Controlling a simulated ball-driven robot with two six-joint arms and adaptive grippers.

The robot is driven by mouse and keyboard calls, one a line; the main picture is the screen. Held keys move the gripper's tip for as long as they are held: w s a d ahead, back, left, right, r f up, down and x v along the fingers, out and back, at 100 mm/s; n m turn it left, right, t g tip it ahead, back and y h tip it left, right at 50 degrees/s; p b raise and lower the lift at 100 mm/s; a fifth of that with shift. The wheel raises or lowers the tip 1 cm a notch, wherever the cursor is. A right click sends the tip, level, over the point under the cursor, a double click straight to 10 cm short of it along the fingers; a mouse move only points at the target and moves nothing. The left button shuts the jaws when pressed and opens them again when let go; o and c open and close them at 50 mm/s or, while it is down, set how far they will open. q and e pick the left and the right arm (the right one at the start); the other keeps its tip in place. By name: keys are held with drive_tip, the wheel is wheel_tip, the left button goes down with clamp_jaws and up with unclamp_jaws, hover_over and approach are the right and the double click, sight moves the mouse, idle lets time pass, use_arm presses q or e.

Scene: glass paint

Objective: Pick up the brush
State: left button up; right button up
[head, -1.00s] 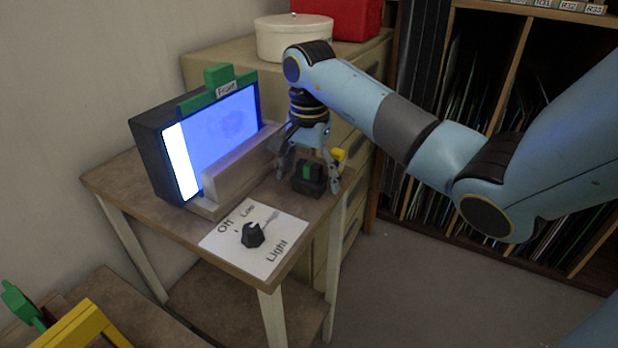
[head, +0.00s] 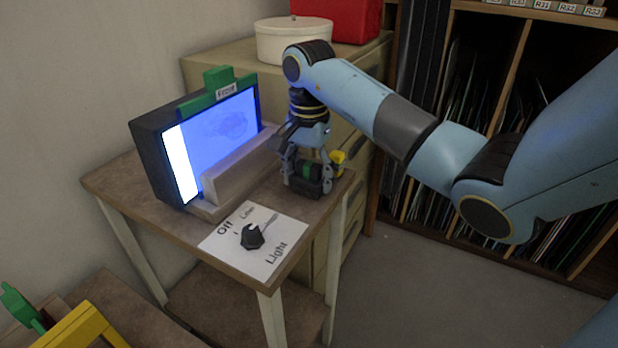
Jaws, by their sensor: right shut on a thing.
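A small dark block with a green part (head: 309,174) stands upright at the right side of the small wooden table. I cannot tell for sure whether it is the brush or a holder for it. My right gripper (head: 307,178) reaches down from above with a finger on either side of the block and is shut on it. The block seems to rest on the tabletop. A small yellow piece (head: 338,157) shows just behind the right finger, partly hidden. My left gripper is not in view.
A lit panel (head: 220,130) with a green clip (head: 212,92) stands behind a pale ledge (head: 240,165), close left of my gripper. A dark knob (head: 252,237) on a white label plate (head: 270,257) is in front. Drawers (head: 230,60) stand behind.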

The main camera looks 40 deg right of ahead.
sight(310, 163)
drive_tip(key=shift+r, duration=0.45)
drive_tip(key=r, duration=0.3)
drive_tip(key=shift+d+b, duration=0.2)
drive_tip(key=shift+b, duration=0.1)
drive_tip(key=s+d+r+b, duration=0.1)
drive_tip(key=s+d+r, duration=0.3)
drive_tip(key=d, duration=0.6)
wheel_tip(310, 163, up, 3)
drive_tip(key=shift+d+f+b, duration=0.15)
drive_tip(key=shift+d+b, duration=0.15)
drive_tip(key=shift+b, duration=0.05)
drive_tip(key=shift+s, duration=0.1)
